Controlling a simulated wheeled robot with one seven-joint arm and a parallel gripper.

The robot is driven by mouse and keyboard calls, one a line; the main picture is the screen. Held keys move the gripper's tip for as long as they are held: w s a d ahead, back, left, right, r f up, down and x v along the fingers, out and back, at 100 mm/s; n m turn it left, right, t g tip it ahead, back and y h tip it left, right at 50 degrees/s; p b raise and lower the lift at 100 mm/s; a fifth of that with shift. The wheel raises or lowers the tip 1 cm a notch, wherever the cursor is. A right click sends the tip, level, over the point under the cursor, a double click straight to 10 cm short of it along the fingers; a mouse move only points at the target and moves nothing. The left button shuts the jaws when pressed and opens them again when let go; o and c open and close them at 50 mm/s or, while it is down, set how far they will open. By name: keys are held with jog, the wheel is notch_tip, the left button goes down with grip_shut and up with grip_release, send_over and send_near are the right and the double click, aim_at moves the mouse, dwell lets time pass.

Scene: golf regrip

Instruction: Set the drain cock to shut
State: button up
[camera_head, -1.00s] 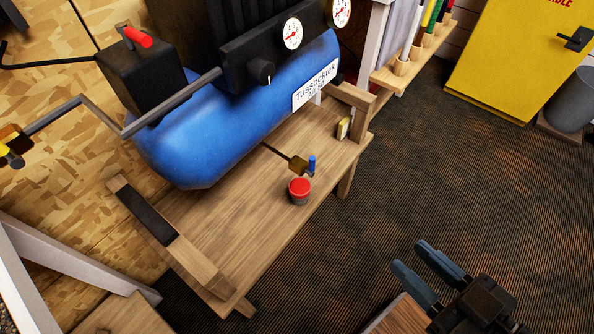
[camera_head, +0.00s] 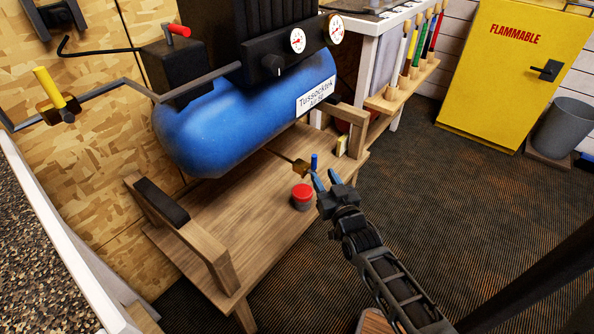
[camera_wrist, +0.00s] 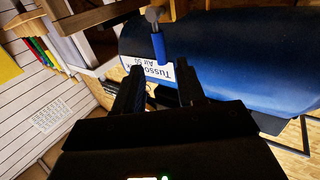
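The drain cock is a small brass body (camera_head: 300,166) at the end of a thin pipe from under the blue tank (camera_head: 235,120). Its short blue handle (camera_head: 314,160) points up. In the wrist view the blue handle (camera_wrist: 158,46) shows just ahead of my fingertips, roughly in line with the gap between them. My gripper (camera_head: 326,179) is open beside the handle, a little right of and below it in the head view. I cannot tell whether a finger touches the handle. In the wrist view my gripper (camera_wrist: 160,70) shows two fingers apart with nothing between them.
A red-topped tin (camera_head: 302,196) stands on the wooden stand (camera_head: 215,220) close to my gripper. A small yellowish block (camera_head: 341,145) sits behind. A yellow-handled valve (camera_head: 50,90) is on the pipe at left. A yellow cabinet (camera_head: 500,80) stands at the right beyond open floor.

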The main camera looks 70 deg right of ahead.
aim_at(315, 163)
jog(key=shift+x, duration=3.95)
jog(key=shift+c, duration=0.4)
grip_shut()
